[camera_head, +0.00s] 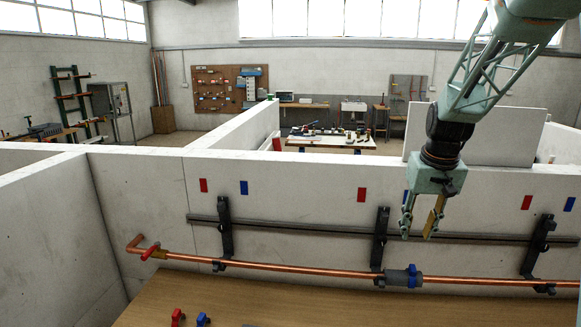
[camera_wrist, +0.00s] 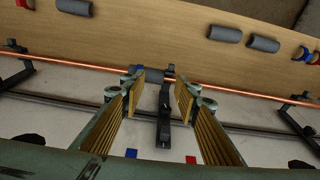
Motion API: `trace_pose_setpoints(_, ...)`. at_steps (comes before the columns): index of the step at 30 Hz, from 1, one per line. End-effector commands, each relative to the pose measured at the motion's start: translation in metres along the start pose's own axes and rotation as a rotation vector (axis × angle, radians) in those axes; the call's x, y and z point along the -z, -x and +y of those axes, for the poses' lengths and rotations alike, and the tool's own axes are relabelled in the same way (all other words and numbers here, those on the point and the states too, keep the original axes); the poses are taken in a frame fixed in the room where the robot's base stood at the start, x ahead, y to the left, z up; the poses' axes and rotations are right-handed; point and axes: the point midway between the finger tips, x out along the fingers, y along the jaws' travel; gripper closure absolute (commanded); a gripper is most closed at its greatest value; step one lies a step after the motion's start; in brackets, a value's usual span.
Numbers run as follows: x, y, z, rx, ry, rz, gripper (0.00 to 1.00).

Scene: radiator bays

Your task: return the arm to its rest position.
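My gripper (camera_head: 416,235) hangs from the arm at the right of the head view, in front of the white wall panel and above the copper pipe (camera_head: 310,268). Its two fingers are apart with nothing held between them. In the wrist view the gripper (camera_wrist: 160,82) is also open. A black bracket (camera_wrist: 165,108) and a stretch of copper pipe show beyond the gap, apart from the fingers as far as I can tell. The arm reaches down from the top right corner of the head view.
The white panel (camera_head: 290,190) carries a dark rail, black brackets and red and blue marks. A grey fitting with blue parts (camera_head: 405,277) sits on the pipe. Red and blue valves (camera_head: 178,317) and grey cylinders (camera_wrist: 223,33) lie on the wooden bench (camera_head: 240,300). Low white partitions (camera_head: 245,130) stand behind.

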Motion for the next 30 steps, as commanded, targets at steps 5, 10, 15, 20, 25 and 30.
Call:
trace_pose_setpoints(5, -0.023, 0.024, -0.014, 0.001, 0.009, 0.01, 0.71)
trace_pose_setpoints(10, -0.045, 0.045, -0.025, 0.003, 0.014, 0.019, 0.71)
trace_pose_setpoints(15, -0.069, 0.064, -0.037, 0.004, 0.021, 0.026, 0.71)
trace_pose_setpoints(20, -0.093, 0.081, -0.046, 0.006, 0.027, 0.035, 0.71)
trace_pose_setpoints(25, -0.12, 0.096, -0.056, 0.008, 0.033, 0.042, 0.71)
trace_pose_setpoints(30, -0.147, 0.11, -0.064, 0.009, 0.039, 0.05, 0.71)
